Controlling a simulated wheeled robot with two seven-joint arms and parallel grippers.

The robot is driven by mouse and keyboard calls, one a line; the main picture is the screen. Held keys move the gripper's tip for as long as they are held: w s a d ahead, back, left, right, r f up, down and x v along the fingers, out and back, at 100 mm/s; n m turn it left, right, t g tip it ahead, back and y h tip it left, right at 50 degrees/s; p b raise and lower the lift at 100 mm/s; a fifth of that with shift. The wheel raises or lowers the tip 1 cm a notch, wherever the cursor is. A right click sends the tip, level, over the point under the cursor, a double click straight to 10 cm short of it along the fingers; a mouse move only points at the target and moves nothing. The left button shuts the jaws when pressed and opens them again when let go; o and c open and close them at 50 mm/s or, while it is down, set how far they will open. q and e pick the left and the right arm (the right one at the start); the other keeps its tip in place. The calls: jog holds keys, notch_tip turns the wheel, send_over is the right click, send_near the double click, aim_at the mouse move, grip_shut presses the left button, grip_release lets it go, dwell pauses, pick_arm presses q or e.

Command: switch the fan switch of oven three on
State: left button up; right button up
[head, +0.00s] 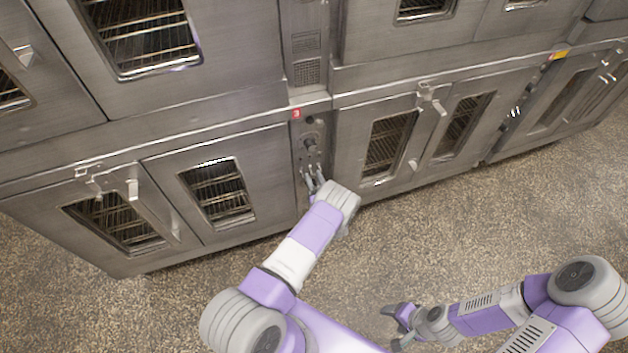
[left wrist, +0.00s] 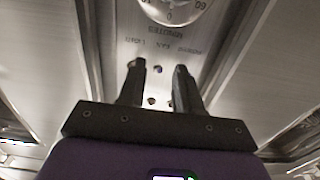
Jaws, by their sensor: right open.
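The control panel (head: 297,130) of oven three is a narrow upright strip with a red label "3" (head: 297,113) at its top. A round timer dial (head: 310,142) sits on it; the dial's edge also shows in the left wrist view (left wrist: 172,10). Below the dial, that view shows upside-down lettering that includes "FAN" and small dark spots on the panel. I cannot make out the fan switch or its position. My left gripper (head: 314,183) is at the panel's lower part, its fingers apart (left wrist: 160,88) on either side of the spots. My right gripper (head: 398,325) is open and empty above the floor.
Steel oven doors with windows flank the panel, at left (head: 215,190) and right (head: 385,145). Door latches (head: 132,188) stick out from them. More ovens stand above, with a vent grille (head: 307,72) over the panel. The speckled floor (head: 480,230) in front is clear.

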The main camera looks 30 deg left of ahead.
pick_arm(q)
jog(key=shift+w+a, duration=0.1)
jog(key=shift+a, duration=0.05)
grip_shut()
